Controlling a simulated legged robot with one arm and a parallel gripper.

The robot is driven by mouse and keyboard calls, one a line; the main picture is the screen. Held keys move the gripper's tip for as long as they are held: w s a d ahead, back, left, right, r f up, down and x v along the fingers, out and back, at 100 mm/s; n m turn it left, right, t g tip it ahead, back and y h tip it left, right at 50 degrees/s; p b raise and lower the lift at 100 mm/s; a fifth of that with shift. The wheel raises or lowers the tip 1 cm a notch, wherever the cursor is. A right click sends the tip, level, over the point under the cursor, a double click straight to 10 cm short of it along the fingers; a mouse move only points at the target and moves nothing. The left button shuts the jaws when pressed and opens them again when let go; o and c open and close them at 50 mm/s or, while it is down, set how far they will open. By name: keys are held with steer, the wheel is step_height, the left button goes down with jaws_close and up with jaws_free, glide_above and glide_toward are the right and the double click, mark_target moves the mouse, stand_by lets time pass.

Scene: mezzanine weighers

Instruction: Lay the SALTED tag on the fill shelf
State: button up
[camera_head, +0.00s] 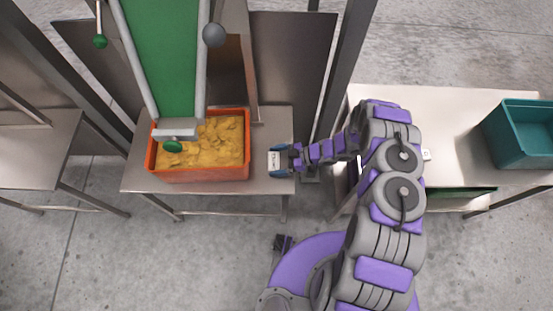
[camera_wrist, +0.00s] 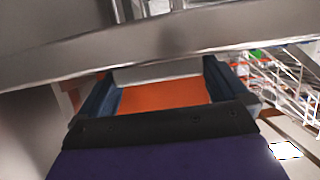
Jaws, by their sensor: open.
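The fill shelf (camera_head: 270,120) is a grey metal shelf under the green chute. A small white tag (camera_head: 274,161) with dark lettering, too small to read, is at the shelf's right end, just right of the orange crate. My gripper (camera_head: 277,160) reaches in from the right, its blue fingers open on either side of the tag. In the wrist view my gripper (camera_wrist: 160,88) shows two spread fingers with an orange surface between them. Whether the tag touches the shelf or a finger I cannot tell.
The orange crate (camera_head: 200,174) of yellow pieces stands on the shelf below the green chute (camera_head: 160,50). A metal post (camera_head: 345,65) rises close to my arm. At right, a pale table (camera_head: 465,120) bears a teal crate (camera_head: 520,135) and a small white item (camera_head: 426,154).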

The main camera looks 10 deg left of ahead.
steer(key=p+v, duration=0.1)
steer(key=v, duration=1.1)
steer(key=shift+p, duration=0.35)
steer(key=shift+f, duration=0.1)
